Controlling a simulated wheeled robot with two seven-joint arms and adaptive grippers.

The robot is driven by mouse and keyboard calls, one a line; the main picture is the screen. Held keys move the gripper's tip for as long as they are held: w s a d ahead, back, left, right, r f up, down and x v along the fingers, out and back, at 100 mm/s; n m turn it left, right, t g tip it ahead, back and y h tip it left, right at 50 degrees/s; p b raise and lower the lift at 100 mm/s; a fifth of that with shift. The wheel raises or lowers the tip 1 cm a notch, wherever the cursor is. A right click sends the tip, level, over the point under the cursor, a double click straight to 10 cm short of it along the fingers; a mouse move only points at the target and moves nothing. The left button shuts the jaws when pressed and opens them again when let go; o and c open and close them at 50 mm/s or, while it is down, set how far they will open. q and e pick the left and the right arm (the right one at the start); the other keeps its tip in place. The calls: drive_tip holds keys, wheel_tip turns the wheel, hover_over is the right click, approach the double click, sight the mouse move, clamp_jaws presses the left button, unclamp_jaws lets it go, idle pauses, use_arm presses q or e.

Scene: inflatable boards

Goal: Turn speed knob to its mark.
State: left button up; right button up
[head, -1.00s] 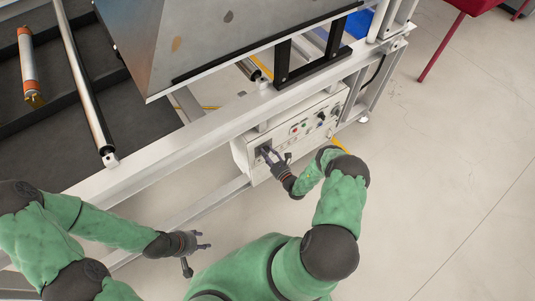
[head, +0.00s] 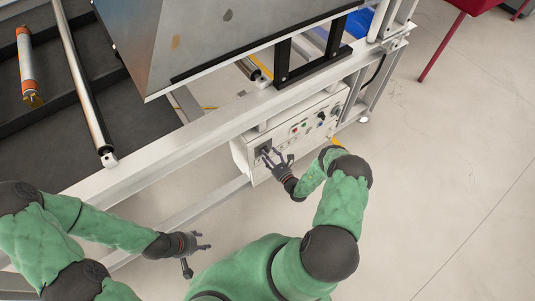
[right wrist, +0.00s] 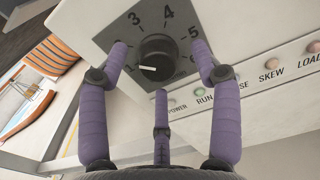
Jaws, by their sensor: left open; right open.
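The speed knob (right wrist: 158,58) is a round black knob on a dark dial plate in the right wrist view. Printed numbers, 3, 4 and 5 among them, run around it. Its white pointer line points to the lower left, near the 1. Which number is its mark I cannot tell. My right gripper (right wrist: 160,68) is open, its purple fingers spread on either side of and below the knob, not closed on it. In the head view my right gripper (head: 273,159) is at the left end of the white control panel (head: 300,133). My left gripper (head: 204,243) is open and empty, low over the floor.
A row of labelled lights and buttons (right wrist: 201,95), POWER, RUN and SKEW among them, runs right of the dial. A white conveyor frame (head: 190,150) stands above the panel. A red chair (head: 460,12) is at the far right. The floor on the right is clear.

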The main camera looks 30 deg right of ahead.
drive_tip(key=s, duration=1.1)
drive_tip(key=shift+d, duration=0.45)
drive_tip(key=shift+w, duration=0.1)
